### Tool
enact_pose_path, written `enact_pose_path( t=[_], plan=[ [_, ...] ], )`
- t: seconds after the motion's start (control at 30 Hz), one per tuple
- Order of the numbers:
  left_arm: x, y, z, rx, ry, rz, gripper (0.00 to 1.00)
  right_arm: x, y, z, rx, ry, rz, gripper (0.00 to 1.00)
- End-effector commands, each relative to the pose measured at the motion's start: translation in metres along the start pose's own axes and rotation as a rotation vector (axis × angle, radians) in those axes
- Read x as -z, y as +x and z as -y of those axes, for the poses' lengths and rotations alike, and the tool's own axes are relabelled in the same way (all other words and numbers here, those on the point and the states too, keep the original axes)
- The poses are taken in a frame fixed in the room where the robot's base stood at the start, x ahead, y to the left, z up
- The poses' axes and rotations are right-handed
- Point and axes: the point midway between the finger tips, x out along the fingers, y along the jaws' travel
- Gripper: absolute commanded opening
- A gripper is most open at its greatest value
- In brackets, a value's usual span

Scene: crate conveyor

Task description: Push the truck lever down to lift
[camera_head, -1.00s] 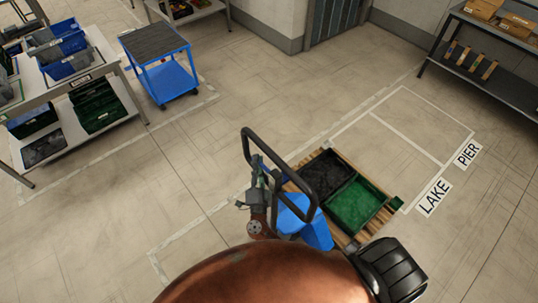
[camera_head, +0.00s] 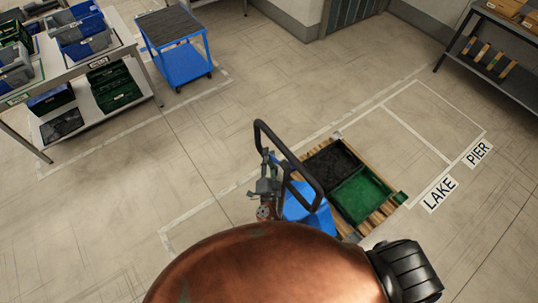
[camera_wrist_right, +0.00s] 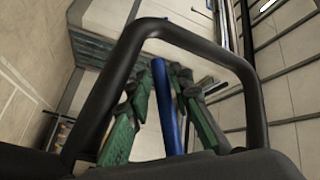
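The blue pallet truck (camera_head: 306,212) stands on the floor at centre, with its black loop handle (camera_head: 264,132) upright. Its forks are hidden under a wooden pallet (camera_head: 390,207). My right gripper (camera_head: 267,186) is at the left side of the handle loop, low down. In the right wrist view the black loop (camera_wrist_right: 190,37) frames my green right fingers (camera_wrist_right: 170,72), which are apart. The truck's blue shaft (camera_wrist_right: 168,110) shows between them; I cannot tell whether they touch it. I cannot make out the lever. My left gripper is out of view.
A black crate (camera_head: 332,158) and a green crate (camera_head: 360,195) sit on the pallet. A blue cart (camera_head: 182,65) and a table with bins (camera_head: 130,45) stand at left. Shelving (camera_head: 495,72) is at right. Floor around the marked LAKE and PIER bays (camera_head: 430,120) is clear.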

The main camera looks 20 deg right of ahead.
Motion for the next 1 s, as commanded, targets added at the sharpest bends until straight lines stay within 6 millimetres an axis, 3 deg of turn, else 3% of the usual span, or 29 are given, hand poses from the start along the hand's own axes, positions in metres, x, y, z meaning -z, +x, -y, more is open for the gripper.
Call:
enact_pose_path(
  t=[0.1, 0.47, 1.0],
  plan=[
    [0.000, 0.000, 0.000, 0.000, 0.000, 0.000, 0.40, 0.001, 0.000, 0.000, 0.000, 0.001, -0.001, 0.30],
    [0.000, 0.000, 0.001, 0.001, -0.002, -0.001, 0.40, 0.001, -0.005, 0.000, -0.001, 0.002, -0.001, 0.30],
    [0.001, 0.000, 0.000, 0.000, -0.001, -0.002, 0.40, 0.001, -0.103, -0.001, -0.002, 0.001, -0.001, 0.30]
  ],
)
